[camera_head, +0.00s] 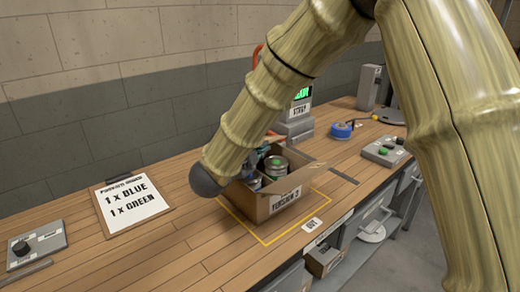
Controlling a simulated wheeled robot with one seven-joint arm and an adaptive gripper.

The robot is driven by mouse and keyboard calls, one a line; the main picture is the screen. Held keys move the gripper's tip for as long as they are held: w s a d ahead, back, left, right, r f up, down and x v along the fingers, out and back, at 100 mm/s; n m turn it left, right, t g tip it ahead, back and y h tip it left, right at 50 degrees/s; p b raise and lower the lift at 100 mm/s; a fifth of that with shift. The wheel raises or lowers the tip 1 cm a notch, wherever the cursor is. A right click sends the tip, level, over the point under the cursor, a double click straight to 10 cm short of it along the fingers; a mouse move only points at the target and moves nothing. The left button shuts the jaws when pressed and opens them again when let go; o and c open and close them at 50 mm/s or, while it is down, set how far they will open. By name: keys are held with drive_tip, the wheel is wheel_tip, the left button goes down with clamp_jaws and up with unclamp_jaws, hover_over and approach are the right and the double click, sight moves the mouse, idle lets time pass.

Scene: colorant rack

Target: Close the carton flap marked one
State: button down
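An open cardboard carton (290,203) stands on the wooden bench, with a white printed label on its front. A can with a green mark (276,167) stands inside, with part of another can beside it. A cardboard flap (304,171) stands out at the carton's right side; I cannot read a number on any flap. My arm comes down across the carton's left side and hides that side and part of the back. Small grey-blue parts, seemingly of my gripper (254,157), show behind my arm at the carton's opening. Its fingers are too hidden to judge.
Yellow tape (262,240) outlines the carton's place. A clipboard (132,204) reads 1 x blue, 1 x green. A knob box (37,244) is far left. A scale-like device (297,120), blue tape roll (341,130) and green-button box (386,151) stand behind and right.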

drive_tip(key=c, duration=2.1)
unclamp_jaws()
drive_tip(key=o, duration=0.4)
drive_tip(key=shift+s+a, duration=0.1)
drive_tip(key=v, duration=1.1)
drive_tip(key=shift+s+a, duration=0.2)
drive_tip(key=shift+s, duration=0.15)
